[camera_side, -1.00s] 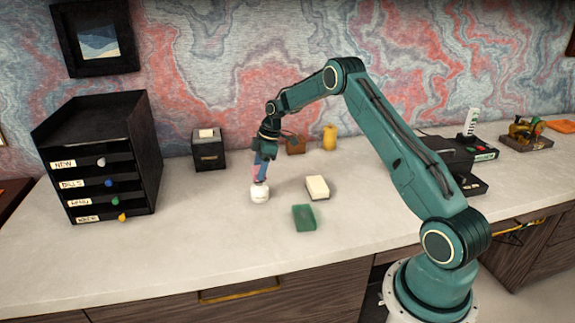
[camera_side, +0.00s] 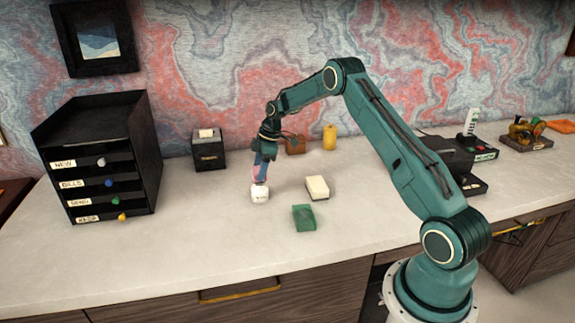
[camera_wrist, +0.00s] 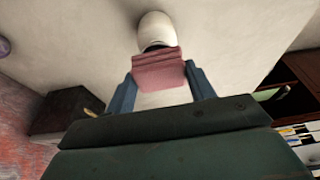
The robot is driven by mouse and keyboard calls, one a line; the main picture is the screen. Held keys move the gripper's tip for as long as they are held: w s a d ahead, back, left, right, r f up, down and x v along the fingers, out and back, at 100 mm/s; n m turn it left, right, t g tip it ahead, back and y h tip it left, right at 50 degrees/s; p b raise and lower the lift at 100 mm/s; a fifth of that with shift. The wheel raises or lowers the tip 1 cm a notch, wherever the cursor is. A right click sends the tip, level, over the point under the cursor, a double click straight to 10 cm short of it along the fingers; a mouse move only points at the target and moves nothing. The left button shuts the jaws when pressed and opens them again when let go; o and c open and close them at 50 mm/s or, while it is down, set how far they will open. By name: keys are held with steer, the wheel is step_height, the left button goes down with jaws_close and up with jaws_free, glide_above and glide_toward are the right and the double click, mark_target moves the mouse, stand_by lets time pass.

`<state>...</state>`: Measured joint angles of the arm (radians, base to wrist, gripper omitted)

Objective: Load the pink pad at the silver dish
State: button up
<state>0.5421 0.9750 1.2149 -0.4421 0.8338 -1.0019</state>
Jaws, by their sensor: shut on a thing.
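My gripper (camera_side: 262,172) has its blue fingers closed on the pink pad (camera_side: 256,173). In the wrist view the pink pad (camera_wrist: 158,68) sits between the fingers of my gripper (camera_wrist: 162,82). A small pale, rounded thing (camera_side: 259,194), probably the silver dish, stands on the desk directly below the pad. In the wrist view this pale thing (camera_wrist: 157,28) shows a dark area just beyond the pad's edge. The pad is at or just above it; I cannot tell whether they touch.
A cream block (camera_side: 317,187) and a green pad (camera_side: 304,217) lie to the right. A black drawer tower (camera_side: 100,155) stands left. A black paper box (camera_side: 208,150), brown box (camera_side: 295,144) and yellow bottle (camera_side: 330,137) stand behind. The front left desktop is clear.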

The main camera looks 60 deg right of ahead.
mark_target(257, 171)
steer(key=shift+f, duration=0.9)
stand_by(1.5)
steer(key=shift+r, duration=3.6)
steer(key=shift+a, duration=0.1)
steer(key=shift+w+a, duration=0.1)
steer(key=shift+a, duration=0.45)
steer(key=s+a+m+h, duration=0.1)
steer(key=s+a+m, duration=0.3)
steer(key=a, duration=0.7)
steer(key=s+a+m+t+h, duration=0.1)
steer(key=s+a+m, duration=0.4)
steer(key=a, duration=0.6)
steer(key=shift+s+a+r, duration=0.25)
steer(key=shift+s, duration=0.9)
